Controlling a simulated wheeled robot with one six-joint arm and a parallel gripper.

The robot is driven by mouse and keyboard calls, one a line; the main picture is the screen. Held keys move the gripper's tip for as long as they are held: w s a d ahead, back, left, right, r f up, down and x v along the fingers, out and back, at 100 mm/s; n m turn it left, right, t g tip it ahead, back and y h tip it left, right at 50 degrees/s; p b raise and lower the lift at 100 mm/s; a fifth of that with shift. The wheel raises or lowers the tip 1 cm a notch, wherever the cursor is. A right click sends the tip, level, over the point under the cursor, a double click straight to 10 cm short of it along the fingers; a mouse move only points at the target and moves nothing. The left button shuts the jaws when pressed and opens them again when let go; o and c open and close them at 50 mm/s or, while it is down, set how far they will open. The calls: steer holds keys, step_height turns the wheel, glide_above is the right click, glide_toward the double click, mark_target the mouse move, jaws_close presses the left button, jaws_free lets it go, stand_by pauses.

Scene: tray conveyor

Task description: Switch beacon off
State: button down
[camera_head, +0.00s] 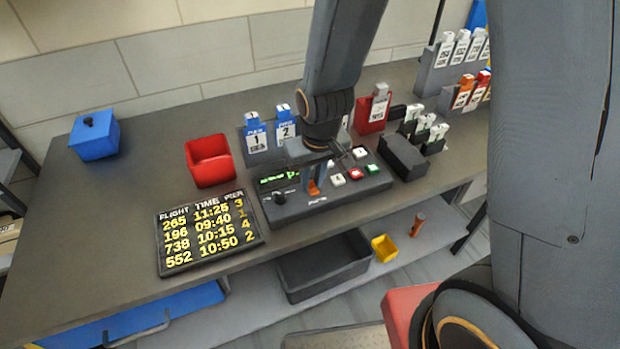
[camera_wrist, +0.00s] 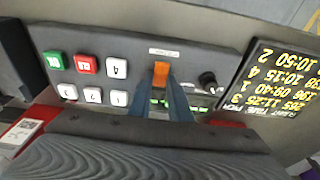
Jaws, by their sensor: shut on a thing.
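The control panel (camera_head: 330,205) is a dark grey box on the table with a small green display, a black knob and several square buttons. An orange switch (camera_head: 314,189) stands near its front edge, left of the white, red and green buttons. My gripper (camera_head: 318,183) reaches down from above and is shut on the orange switch. In the wrist view the orange switch (camera_wrist: 161,70) shows between my fingertips (camera_wrist: 163,84), below a small white label too small to read. My fingers partly hide the green display (camera_wrist: 158,102). No beacon lamp can be made out.
A flight board (camera_head: 208,232) lies left of the panel. Tagged holders stand behind and right of the panel. A black bin (camera_head: 325,268) is on the shelf below.

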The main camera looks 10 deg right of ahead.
steer(key=b, duration=0.3)
steer(key=shift+f+t, duration=0.1)
steer(key=shift+t, duration=0.3)
steer(key=shift+s+b, duration=0.15)
steer(key=shift+b, duration=0.5)
steer(key=c, duration=1.6)
jaws_free()
steer(key=shift+c, duration=0.2)
steer(key=v, duration=0.8)
steer(key=shift+d+p, duration=0.2)
steer(key=shift+p, duration=0.25)
steer(key=shift+s, duration=0.15)
steer(key=s+d+f+m+g, duration=0.2)
steer(key=s+d+f+m, duration=0.1)
steer(key=d, duration=0.8)
steer(key=shift+s+d+h, duration=0.3)
steer(key=shift+s+d, duration=0.05)
steer(key=shift+s, duration=0.55)
